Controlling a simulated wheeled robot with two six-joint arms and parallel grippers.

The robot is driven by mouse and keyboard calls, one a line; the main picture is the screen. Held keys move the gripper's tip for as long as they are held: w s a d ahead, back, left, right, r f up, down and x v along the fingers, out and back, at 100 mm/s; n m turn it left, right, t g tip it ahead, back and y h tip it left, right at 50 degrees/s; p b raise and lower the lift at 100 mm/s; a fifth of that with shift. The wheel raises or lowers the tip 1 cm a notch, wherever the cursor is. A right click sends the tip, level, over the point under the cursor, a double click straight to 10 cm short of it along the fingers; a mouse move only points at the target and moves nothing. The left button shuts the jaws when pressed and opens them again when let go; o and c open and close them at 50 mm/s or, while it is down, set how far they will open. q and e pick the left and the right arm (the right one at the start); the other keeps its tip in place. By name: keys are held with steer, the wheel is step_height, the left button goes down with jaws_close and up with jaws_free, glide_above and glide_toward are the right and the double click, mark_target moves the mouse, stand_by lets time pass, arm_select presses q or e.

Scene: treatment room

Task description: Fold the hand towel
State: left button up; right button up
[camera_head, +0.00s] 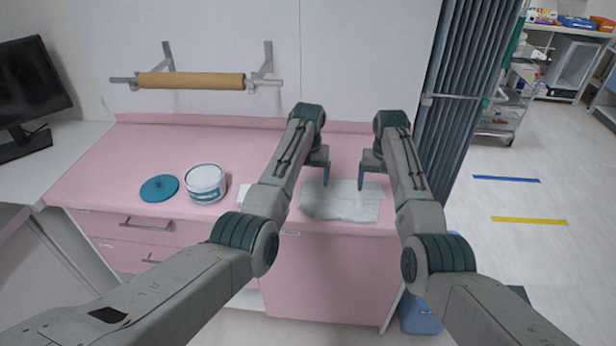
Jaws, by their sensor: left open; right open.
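The hand towel (340,206) is a pale grey-white cloth lying on the pink counter, near its front edge on the right half. It looks flat, with some slight wrinkles. My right gripper (361,180) is open at the towel's far edge, right of the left gripper. Both point down; I cannot tell whether the fingertips touch the cloth. My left arm hides the area just left of the towel, and my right arm passes close to its right side.
A white tub (206,184) and a round teal lid (159,188) stand on the pink counter (110,170) to the left. A small white item (245,194) shows partly behind my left arm. A paper roll (190,80) hangs on the wall. A grey curtain (462,90) hangs at right.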

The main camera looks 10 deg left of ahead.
step_height(320, 180, up, 8)
steer(key=p, duration=0.8)
stand_by(0.3)
